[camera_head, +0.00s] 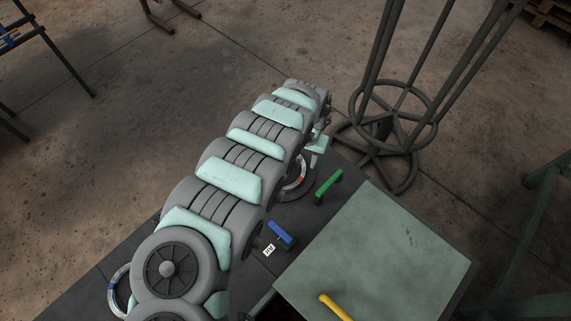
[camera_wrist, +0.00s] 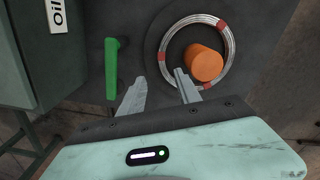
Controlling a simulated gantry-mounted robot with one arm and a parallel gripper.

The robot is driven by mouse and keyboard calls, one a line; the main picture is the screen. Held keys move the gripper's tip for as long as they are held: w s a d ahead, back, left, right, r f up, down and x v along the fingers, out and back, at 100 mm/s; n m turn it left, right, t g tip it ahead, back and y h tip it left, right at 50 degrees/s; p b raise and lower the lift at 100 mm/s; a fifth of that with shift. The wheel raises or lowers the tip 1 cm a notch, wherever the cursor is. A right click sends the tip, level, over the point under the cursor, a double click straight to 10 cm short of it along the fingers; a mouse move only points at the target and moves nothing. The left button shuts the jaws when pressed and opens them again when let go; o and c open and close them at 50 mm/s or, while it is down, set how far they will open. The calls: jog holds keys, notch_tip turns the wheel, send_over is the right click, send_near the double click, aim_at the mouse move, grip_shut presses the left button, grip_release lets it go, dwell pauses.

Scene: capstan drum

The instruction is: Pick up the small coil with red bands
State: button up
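The small coil with red bands (camera_wrist: 228,55) is a ring of silvery wire lying on a dark surface, around an orange cylinder (camera_wrist: 205,64). In the head view the coil (camera_head: 301,172) is partly hidden behind my arm. My gripper (camera_wrist: 159,76) is open, with nothing between its fingers. In the wrist view its right fingertip overlaps the lower left edge of the coil, and its left fingertip lies between the coil and a green handle. I cannot tell whether the fingertip touches the coil. In the head view my gripper (camera_head: 314,158) is small beside the coil.
The green handle (camera_wrist: 112,68) stands left of the coil in the wrist view. The head view shows a blue handle (camera_head: 281,233), a pale green box top (camera_head: 385,255) with a yellow handle (camera_head: 335,307), and another coil (camera_head: 113,296) at lower left.

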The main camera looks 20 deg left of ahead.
jog(key=b, duration=0.3)
send_over(303, 174)
jog(key=s, duration=0.1)
jog(key=f, duration=0.6)
jog(key=shift+d+f, duration=0.1)
jog(key=shift+d, duration=0.1)
jog(key=shift+w+a+f+b, duration=0.1)
jog(key=shift+w+f+b, duration=0.25)
jog(key=shift+f, duration=0.3)
notch_tip(303, 174, down, 4)
jog(key=b, duration=0.3)
jog(key=shift+a+f, duration=0.1)
jog(key=shift+a, duration=0.05)
jog(key=shift+w, duration=0.1)
jog(key=shift+c, duration=0.4)
grip_shut()
